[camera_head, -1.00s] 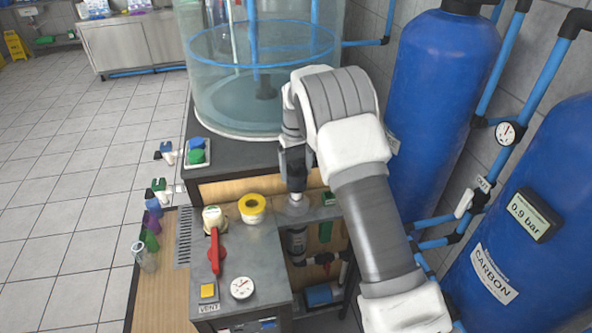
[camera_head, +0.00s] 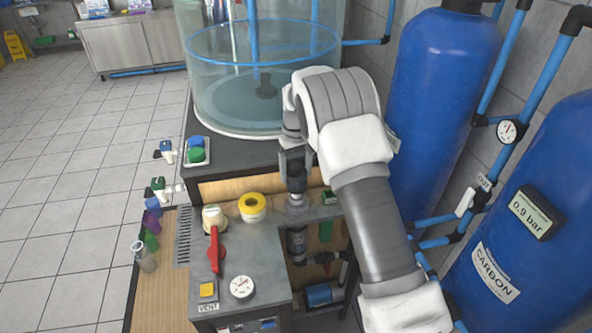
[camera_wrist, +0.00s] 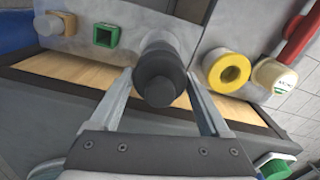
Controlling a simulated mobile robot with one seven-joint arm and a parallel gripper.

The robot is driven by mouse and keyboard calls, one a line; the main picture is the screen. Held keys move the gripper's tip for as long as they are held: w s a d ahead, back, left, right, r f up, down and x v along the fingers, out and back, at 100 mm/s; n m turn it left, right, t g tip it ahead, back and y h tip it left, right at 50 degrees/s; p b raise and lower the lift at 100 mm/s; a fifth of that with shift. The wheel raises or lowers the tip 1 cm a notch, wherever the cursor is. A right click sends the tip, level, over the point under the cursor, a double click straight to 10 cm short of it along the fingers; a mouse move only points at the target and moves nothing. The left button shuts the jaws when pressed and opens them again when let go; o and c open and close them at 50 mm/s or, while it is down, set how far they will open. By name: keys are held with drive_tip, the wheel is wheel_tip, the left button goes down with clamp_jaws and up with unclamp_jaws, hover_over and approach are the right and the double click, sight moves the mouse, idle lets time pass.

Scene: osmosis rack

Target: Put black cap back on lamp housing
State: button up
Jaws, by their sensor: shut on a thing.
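The black cap (camera_wrist: 158,80) is between the two fingertips of my gripper (camera_wrist: 160,88) in the wrist view, with a finger along each side. In the head view the cap (camera_head: 296,176) stands upright under my gripper (camera_head: 294,160). The lamp housing is a grey cylinder; its upper collar (camera_head: 297,203) is directly below the cap, and its lower part (camera_head: 297,240) hangs under the shelf. The housing (camera_wrist: 163,42) also shows behind the cap in the wrist view. Cap and housing look in line, but I cannot tell whether the cap is fully seated.
A yellow tape roll (camera_head: 252,206), a cream-topped container (camera_head: 213,217) and a red lever (camera_head: 214,252) are left of the housing. A green square block (camera_wrist: 106,36) stands on its other side. A clear tank (camera_head: 262,80) is behind and blue cylinders (camera_head: 432,100) are at right.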

drive_tip(key=shift+f+b, duration=0.3)
drive_tip(key=shift+f, duration=0.3)
drive_tip(key=shift+f, duration=0.1)
drive_tip(key=shift+f+b, duration=0.55)
drive_tip(key=shift+f, duration=0.15)
drive_tip(key=shift+f, duration=0.15)
idle(0.6)
drive_tip(key=shift+f+b, duration=0.7)
drive_tip(key=shift+f, duration=0.1)
drive_tip(key=shift+f, duration=0.35)
